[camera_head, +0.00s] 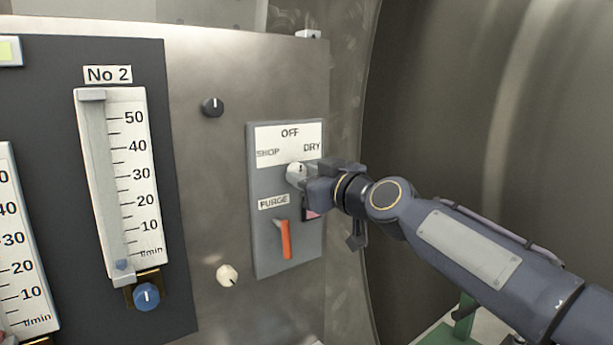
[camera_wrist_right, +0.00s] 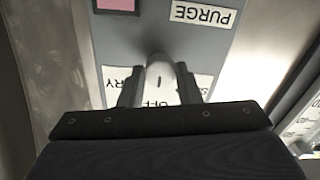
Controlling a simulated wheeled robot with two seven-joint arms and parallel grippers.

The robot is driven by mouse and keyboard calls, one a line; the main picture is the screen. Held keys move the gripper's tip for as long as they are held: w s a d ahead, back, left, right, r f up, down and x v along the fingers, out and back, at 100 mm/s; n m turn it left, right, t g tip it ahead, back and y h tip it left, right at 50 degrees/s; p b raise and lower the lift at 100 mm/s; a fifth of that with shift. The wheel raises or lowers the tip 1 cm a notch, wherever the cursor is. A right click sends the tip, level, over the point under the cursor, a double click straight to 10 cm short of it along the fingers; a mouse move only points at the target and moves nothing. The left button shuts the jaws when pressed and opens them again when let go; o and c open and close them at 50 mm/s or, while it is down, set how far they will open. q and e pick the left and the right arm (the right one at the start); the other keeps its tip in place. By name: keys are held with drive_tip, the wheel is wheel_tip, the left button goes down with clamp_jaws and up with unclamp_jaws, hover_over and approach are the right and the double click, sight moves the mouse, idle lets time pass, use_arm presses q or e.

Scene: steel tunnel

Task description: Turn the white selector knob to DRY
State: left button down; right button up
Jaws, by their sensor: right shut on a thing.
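The white selector knob (camera_head: 297,172) sits on a grey switch plate (camera_head: 262,220) under a white label reading OFF at the top, SHOP at the left and DRY at the right. My right gripper (camera_head: 311,178) reaches in from the right and is shut on the knob. In the right wrist view the knob (camera_wrist_right: 159,76) sits between the two fingers of the gripper (camera_wrist_right: 158,88). Its dark mark looks about upright, toward OFF. The fingers and wrist hide part of the plate's right side. My left gripper is not in view.
An orange PURGE lever (camera_head: 285,240) is just below the knob. A black knob (camera_head: 212,106) and a cream knob (camera_head: 227,275) are on the steel panel to the left. A No 2 flow gauge (camera_head: 130,180) with a blue knob (camera_head: 146,296) stands further left.

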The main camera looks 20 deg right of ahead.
drive_tip(key=shift+m, duration=0.3)
drive_tip(key=m, duration=0.4)
drive_tip(key=shift+m, duration=0.4)
drive_tip(key=m+p, duration=0.1)
drive_tip(key=m, duration=0.5)
drive_tip(key=m+p, duration=0.1)
drive_tip(key=m, duration=0.5)
drive_tip(key=shift+a+r+m, duration=0.1)
drive_tip(key=shift+m, duration=0.2)
drive_tip(key=m+p, duration=0.1)
drive_tip(key=m, duration=0.4)
drive_tip(key=shift+m, duration=0.4)
drive_tip(key=o, duration=1)
drive_tip(key=shift+s, duration=0.15)
